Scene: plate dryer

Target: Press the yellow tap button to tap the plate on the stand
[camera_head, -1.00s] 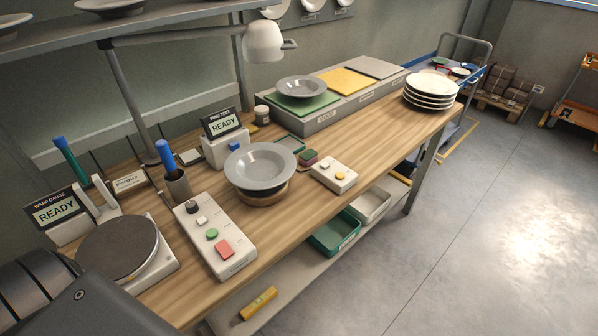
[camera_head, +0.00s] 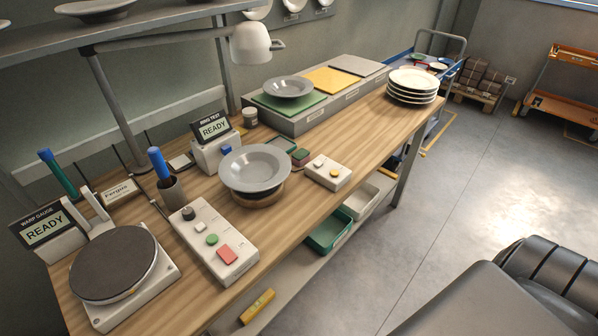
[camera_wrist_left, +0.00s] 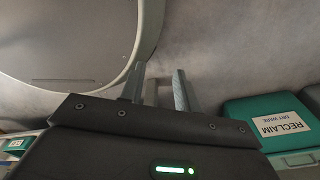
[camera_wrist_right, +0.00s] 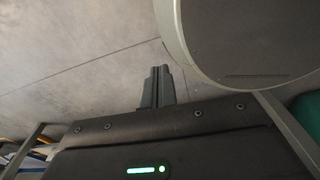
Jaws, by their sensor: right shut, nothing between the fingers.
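The yellow button (camera_head: 334,174) is on a small white box (camera_head: 329,173) near the table's front edge, beside a white button. A grey plate (camera_head: 255,167) rests on a round wooden stand (camera_head: 257,194) to the left of that box. Neither gripper shows in the head view. My left gripper (camera_wrist_left: 160,85) shows in the left wrist view with its fingers apart and nothing between them. My right gripper (camera_wrist_right: 158,75) shows in the right wrist view with its fingers together and empty. The buttons do not show in either wrist view.
A longer white panel (camera_head: 213,240) with green and red buttons lies left of the stand. The ring test display (camera_head: 213,128) reads READY behind the plate. The lamp (camera_head: 250,43) hangs above the back. Stacked white plates (camera_head: 412,86) stand at the far end.

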